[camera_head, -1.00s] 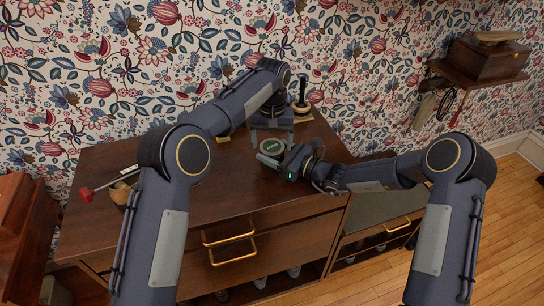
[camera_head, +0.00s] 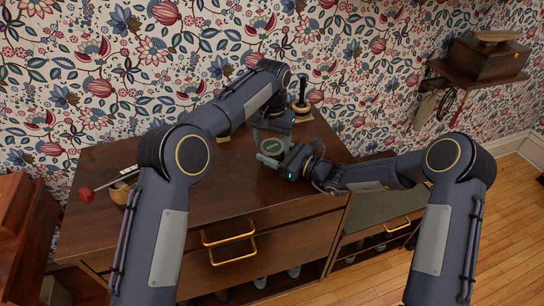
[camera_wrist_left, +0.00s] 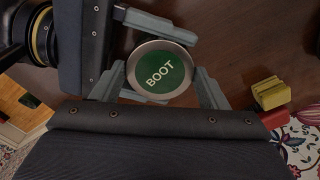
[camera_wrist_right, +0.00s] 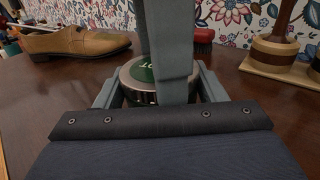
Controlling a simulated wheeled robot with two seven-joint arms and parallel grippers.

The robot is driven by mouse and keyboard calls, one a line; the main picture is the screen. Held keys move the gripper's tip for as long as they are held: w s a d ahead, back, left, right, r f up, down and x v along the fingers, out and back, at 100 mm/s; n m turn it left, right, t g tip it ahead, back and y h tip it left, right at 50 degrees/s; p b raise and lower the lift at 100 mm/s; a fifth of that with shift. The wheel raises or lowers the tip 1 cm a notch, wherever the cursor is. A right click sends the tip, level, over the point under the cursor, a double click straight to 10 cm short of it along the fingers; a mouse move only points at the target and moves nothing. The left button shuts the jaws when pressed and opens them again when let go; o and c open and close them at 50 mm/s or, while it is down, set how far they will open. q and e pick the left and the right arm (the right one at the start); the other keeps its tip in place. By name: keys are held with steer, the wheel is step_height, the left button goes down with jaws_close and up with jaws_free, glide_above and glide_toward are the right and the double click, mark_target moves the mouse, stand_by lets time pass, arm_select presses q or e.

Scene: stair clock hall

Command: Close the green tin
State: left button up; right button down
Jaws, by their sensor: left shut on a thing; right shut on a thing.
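The green tin (camera_head: 271,146) stands on the dark wooden dresser top. In the left wrist view its round green top (camera_wrist_left: 160,68) reads "BOOT" inside a silver rim. My left gripper (camera_head: 272,138) reaches down from above, its fingers on either side of the lid, shut on it. My right gripper (camera_head: 268,155) comes in low from the right, shut on the tin's body. In the right wrist view the tin (camera_wrist_right: 138,76) sits between the right fingers, partly hidden by a left finger. The lid appears seated on the tin; the seam is not clear.
A wooden stand with upright posts (camera_head: 301,108) is behind the tin. A brown shoe (camera_wrist_right: 75,43) and a red brush (camera_wrist_right: 203,36) lie on the dresser (camera_head: 195,175). A yellow block (camera_wrist_left: 269,92) is nearby.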

mark_target(272, 146)
arm_select(q)
steer(key=o, duration=1.1)
steer(key=shift+r, duration=2.3)
